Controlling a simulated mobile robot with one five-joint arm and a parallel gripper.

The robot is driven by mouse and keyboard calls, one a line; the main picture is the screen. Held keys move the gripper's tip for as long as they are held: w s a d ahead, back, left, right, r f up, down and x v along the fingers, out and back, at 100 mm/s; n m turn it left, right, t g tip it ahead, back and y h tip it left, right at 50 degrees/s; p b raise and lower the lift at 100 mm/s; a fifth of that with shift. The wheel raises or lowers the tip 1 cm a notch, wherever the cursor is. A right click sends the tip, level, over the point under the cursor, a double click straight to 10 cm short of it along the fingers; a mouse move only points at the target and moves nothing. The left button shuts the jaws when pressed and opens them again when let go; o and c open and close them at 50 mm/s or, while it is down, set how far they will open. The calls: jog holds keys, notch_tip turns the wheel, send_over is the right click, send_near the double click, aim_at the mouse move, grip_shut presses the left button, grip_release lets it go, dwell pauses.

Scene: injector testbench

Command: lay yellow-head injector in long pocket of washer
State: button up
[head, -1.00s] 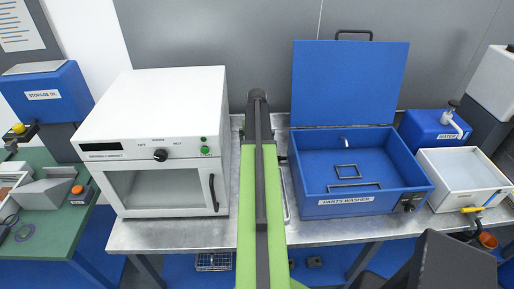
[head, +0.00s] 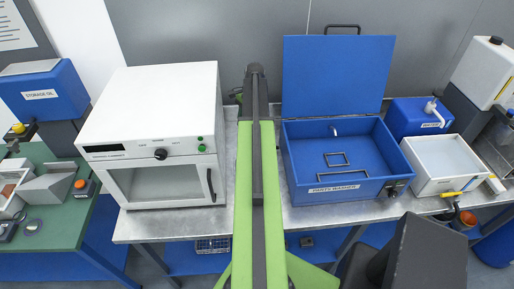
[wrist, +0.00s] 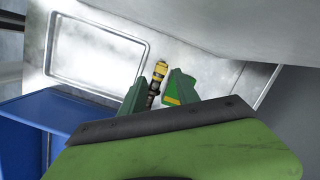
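The blue parts washer (head: 340,190) stands open on the bench, its lid (head: 338,75) raised. Inside are a small square wire frame (head: 336,166) and, nearer its front edge, a long narrow one (head: 346,173); the long pocket's depth cannot be made out. In the wrist view my gripper (wrist: 158,82) has its green fingers on either side of the yellow-head injector (wrist: 158,70), which has a dark lower body. The fingers appear shut on it, yellow head pointing outward. In the head view my arm hides the gripper and injector.
A white cabinet (head: 160,140) stands left of my arm. A white basin (head: 440,185) and blue water box (head: 415,115) are right of the washer. The wrist view shows a metal surface with a raised rectangular outline (wrist: 50,60) and a blue panel (wrist: 40,125).

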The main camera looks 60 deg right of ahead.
jog(key=s+d+m+t+y, duration=0.1)
jog(key=s+d+m+t, duration=0.1)
jog(key=s+d+m, duration=0.5)
jog(key=b+x, duration=1.1)
jog(key=s+b+x, duration=0.1)
jog(key=b+x, duration=0.5)
jog(key=shift+a+f, duration=0.15)
jog(key=shift+a, duration=0.15)
jog(key=shift+w, duration=0.1)
grip_shut()
